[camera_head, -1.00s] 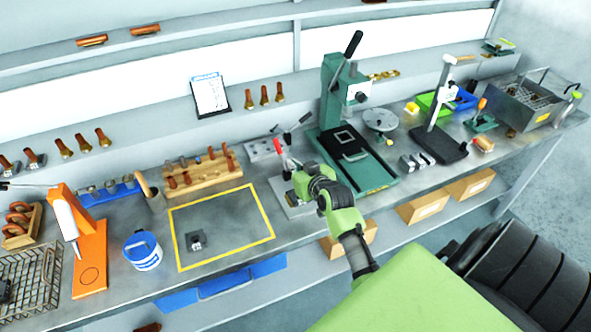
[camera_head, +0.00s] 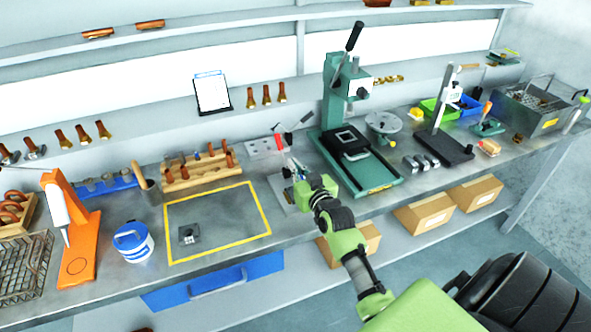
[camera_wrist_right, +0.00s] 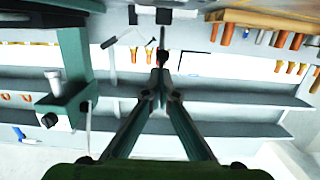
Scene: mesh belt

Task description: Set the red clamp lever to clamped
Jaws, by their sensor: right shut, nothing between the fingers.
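The red clamp lever (camera_head: 288,138) stands on a small metal clamp fixture on the bench, right of the yellow-outlined square. Its red grip points up and its base is partly hidden by my right gripper. My right gripper (camera_head: 297,171) is shut and empty, low over the fixture, just in front of the lever. In the right wrist view, the closed fingertips (camera_wrist_right: 160,80) meet just short of the red grip (camera_wrist_right: 162,58). I cannot tell if they touch it. My left gripper is out of view.
A green arbor press (camera_head: 345,130) stands close on the right of the fixture. A wooden tool rack (camera_head: 198,172) and a blue-white tub (camera_head: 133,242) are left. The yellow-outlined square (camera_head: 225,215) is mostly clear.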

